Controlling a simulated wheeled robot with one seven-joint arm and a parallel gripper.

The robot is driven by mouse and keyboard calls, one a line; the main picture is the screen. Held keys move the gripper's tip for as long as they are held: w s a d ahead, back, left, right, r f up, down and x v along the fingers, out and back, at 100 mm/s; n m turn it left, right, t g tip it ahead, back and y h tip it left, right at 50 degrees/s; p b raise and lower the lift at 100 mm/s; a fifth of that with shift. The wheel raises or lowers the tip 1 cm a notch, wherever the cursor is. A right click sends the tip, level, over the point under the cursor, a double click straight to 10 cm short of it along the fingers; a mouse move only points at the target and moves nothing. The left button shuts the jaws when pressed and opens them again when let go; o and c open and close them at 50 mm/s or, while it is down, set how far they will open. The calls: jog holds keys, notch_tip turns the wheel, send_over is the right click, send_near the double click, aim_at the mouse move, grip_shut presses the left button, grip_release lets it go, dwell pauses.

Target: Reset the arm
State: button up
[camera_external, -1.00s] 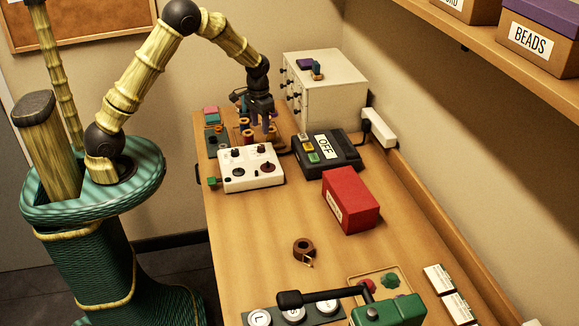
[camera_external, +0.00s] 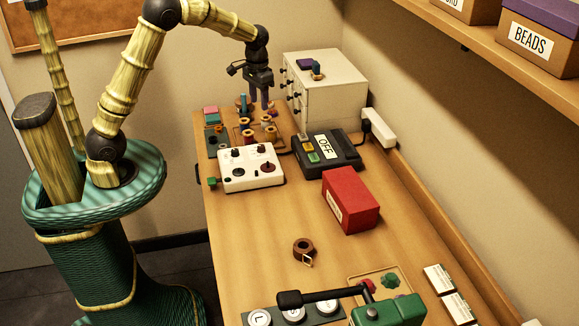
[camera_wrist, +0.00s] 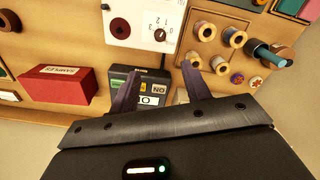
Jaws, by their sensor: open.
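My gripper (camera_external: 258,103) is at the end of my raised arm, above the far end of the table (camera_external: 252,226). It points down and is open, with nothing between its fingers. In the wrist view its two dark fingers (camera_wrist: 158,95) stand wide apart. Beyond them in that view are the dark box with an OFF sign (camera_wrist: 138,76) and a rack of thread spools (camera_wrist: 188,42). The spools (camera_external: 270,133) stand below my gripper in the external view, and my gripper is clear of them.
A white control box (camera_external: 250,168) stands in front of the spools. The OFF box (camera_external: 326,150), a red box (camera_external: 350,200) and a white drawer cabinet (camera_external: 335,90) stand to the right. A brown tape roll (camera_external: 303,247) lies nearer. The table middle is mostly bare.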

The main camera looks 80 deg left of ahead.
jog(key=s+d+f+m+t, duration=0.2)
jog(key=s+d+f+m, duration=0.1)
jog(key=s+d, duration=1.3)
jog(key=shift+s+d+m+t, duration=0.3)
jog(key=shift+s+m, duration=0.5)
jog(key=shift+s, duration=0.1)
dwell(1.7)
